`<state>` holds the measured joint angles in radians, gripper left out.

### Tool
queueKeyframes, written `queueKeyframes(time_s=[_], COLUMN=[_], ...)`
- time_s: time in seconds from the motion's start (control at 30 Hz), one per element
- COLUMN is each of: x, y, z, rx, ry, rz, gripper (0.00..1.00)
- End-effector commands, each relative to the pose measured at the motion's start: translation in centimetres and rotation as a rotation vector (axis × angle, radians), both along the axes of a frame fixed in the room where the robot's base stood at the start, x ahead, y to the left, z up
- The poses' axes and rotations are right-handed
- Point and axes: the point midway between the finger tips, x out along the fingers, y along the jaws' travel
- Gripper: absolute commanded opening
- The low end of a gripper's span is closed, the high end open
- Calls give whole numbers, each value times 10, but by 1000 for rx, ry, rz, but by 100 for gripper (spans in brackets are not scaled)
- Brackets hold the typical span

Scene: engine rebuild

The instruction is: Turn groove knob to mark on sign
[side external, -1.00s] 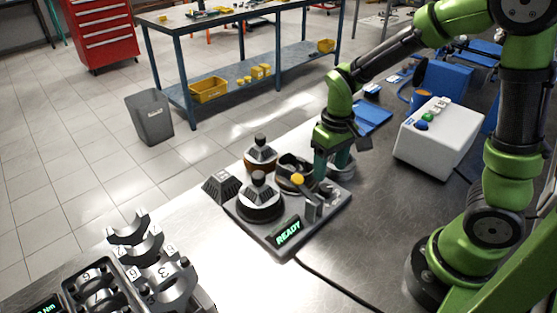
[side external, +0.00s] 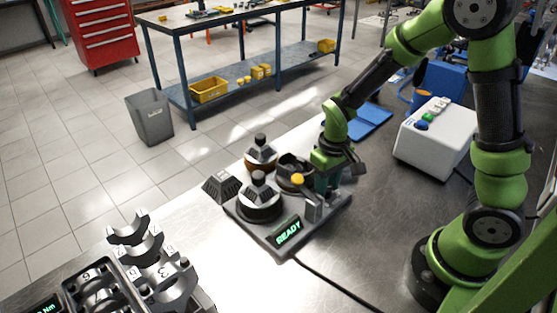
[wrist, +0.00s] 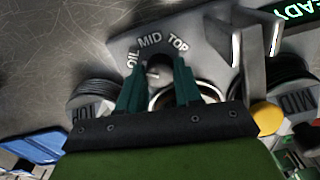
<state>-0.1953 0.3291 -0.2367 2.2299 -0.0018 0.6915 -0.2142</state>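A grey sign plate (wrist: 150,42) lettered OIL, MID and TOP in an arc lies ahead of my gripper (wrist: 157,66) in the wrist view. A small grey part, seemingly the groove knob (wrist: 154,74), shows between the two teal fingers near OIL and MID. The fingers stand apart on either side of it; I cannot tell whether they touch it. Most of the knob is hidden by the fingers. In the side view my gripper (side external: 326,182) is low at the right part of the dark base (side external: 250,228), and the knob is hidden there.
A dark round holder (side external: 294,170), a yellow button (side external: 298,180), a grey upright bracket (side external: 313,208) and a READY display (side external: 288,232) are close by. Two black-knobbed parts stand left, the nearer one (side external: 259,205) in front. A white button box (side external: 435,137) stands right.

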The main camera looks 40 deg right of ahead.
Motion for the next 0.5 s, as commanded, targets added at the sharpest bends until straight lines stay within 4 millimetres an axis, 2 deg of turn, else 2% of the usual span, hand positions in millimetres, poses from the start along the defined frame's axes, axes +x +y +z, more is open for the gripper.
queueKeyframes(time_s=[0.03, 0.1, 0.5], x=[0, 0, 0], y=[0, 0, 0], z=[0, 0, 1], rx=[0, 1, 1], ry=[0, 0, 0], rz=[0, 0, -83], gripper=[14, 4, 4])
